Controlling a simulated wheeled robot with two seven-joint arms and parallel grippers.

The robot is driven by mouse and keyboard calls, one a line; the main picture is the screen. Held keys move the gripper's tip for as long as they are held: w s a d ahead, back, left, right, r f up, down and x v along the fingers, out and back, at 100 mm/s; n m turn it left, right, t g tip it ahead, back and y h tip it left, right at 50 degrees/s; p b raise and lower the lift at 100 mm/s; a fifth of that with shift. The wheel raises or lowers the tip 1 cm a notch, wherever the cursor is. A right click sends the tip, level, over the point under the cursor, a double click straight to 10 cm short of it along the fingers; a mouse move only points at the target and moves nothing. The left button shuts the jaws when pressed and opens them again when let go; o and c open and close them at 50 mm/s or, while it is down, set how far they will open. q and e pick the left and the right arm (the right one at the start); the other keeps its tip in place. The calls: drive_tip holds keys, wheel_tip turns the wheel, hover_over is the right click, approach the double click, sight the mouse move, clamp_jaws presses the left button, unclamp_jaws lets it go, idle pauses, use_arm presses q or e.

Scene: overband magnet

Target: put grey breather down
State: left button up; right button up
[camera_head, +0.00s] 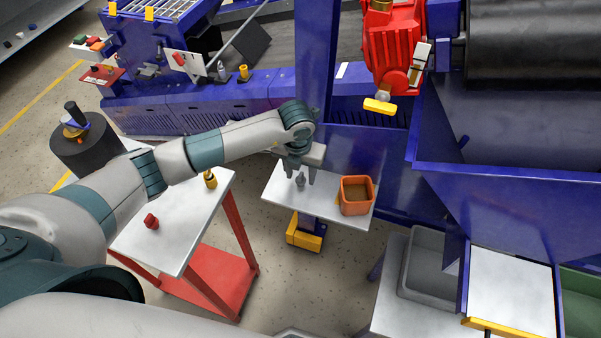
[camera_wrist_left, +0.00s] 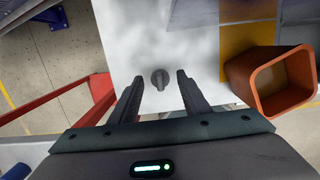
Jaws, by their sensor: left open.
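The grey breather (camera_head: 300,181) stands on a small white shelf (camera_head: 275,208) in the head view. In the left wrist view the breather (camera_wrist_left: 160,78) shows as a small dark grey round piece with a bar across its top. My left gripper (camera_head: 302,176) is above the shelf, pointing down. Its two fingers (camera_wrist_left: 160,95) are open, one on each side of the breather's line, with clear gaps to it. The breather looks free of the fingers. My right gripper is not in view.
An orange square bin (camera_head: 356,196) stands on the same shelf, right of the breather. A white-topped red cart (camera_head: 180,240) is at left, with a red knob (camera_head: 151,221) and a yellow-black piece (camera_head: 210,180) on it. A blue post (camera_head: 313,60) rises behind the shelf.

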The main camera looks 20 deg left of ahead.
sight(299, 183)
use_arm(q)
drive_tip(key=shift+r, duration=0.2)
drive_tip(key=shift+r, duration=0.2)
wheel_tip(299, 183, up, 11)
drive_tip(key=s+b, duration=0.1)
drive_tip(key=b, duration=0.3)
drive_tip(key=shift+s+r, duration=0.2)
idle(0.3)
